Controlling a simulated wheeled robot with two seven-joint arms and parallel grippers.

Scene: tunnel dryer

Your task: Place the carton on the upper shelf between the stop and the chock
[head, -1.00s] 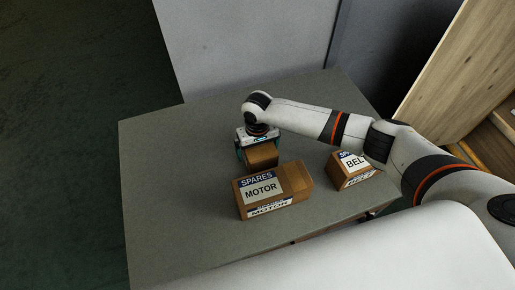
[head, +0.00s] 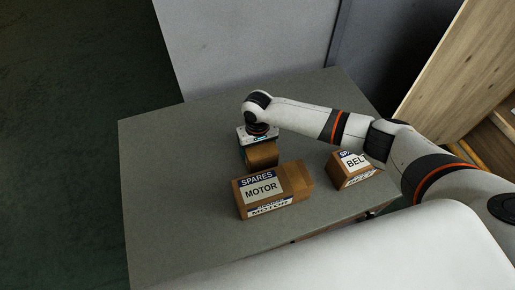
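A plain brown carton (head: 263,157) stands on the grey table behind the MOTOR carton; no label shows on its visible side. My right gripper (head: 258,143) points down over it, at the carton's top. Its fingers no longer stand out at the sides and appear drawn in against the carton, though they are mostly hidden. The carton appears to be still on the table. My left gripper is not in view. The upper shelf, the stop and the chock cannot be made out.
A carton labelled SPARES MOTOR (head: 272,190) stands just in front of the gripped carton. A carton labelled BELT (head: 349,172) stands to the right, partly under my arm. The grey table (head: 165,200) is clear at left. A grey panel (head: 245,45) rises behind; wooden boards (head: 445,75) stand at right.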

